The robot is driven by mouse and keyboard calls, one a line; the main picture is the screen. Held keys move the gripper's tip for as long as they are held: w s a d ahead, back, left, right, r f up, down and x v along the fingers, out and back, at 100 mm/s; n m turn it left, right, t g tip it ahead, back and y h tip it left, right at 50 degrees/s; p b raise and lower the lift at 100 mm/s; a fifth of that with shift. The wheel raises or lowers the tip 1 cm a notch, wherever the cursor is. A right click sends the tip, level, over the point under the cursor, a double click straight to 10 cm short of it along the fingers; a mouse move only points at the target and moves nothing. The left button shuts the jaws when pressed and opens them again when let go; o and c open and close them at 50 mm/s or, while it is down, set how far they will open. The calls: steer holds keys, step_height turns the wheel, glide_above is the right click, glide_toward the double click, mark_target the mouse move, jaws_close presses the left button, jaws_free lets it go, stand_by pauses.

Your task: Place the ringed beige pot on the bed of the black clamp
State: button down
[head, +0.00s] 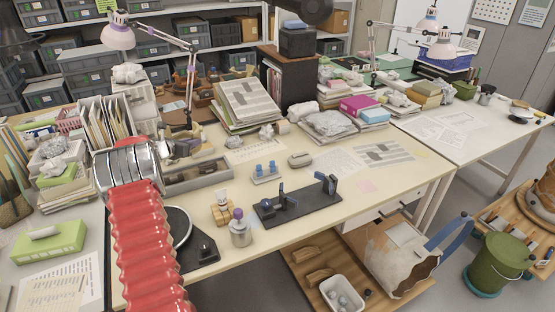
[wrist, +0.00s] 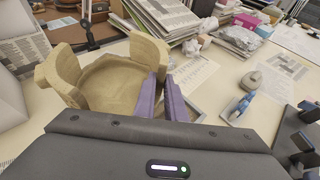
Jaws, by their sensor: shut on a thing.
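The beige pot (wrist: 105,88) is in the wrist view, open and broken-edged, with raised wall pieces at its left and back. My gripper (wrist: 166,92) has purple fingers, shut on the pot's right wall. The pot hangs left of the fingers, over the table; its rings cannot be made out. The black clamp (head: 297,207) lies on the table in the head view, a flat dark bed with upright jaws at its ends. Part of it shows at the right edge of the wrist view (wrist: 303,140), apart from the pot. In the head view my red arm hides the gripper and pot.
A grey bottle with a purple cap (head: 240,230) and a wooden block holder (head: 222,210) stand left of the clamp. A small tray with blue items (head: 266,172) and a grey oval object (head: 300,159) lie behind it. A grey open tray (head: 200,178) lies further left.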

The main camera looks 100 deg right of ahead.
steer(key=s+f+m+g+y, duration=0.2)
steer(key=s+m+g, duration=0.1)
steer(key=s, duration=2.3)
steer(key=shift+s+d+m+y, duration=0.3)
steer(key=shift+s+m+y, duration=0.1)
steer(key=shift+f, duration=0.15)
step_height(320, 180, down, 6)
steer(key=shift+f, duration=0.1)
steer(key=shift+f, duration=1.9)
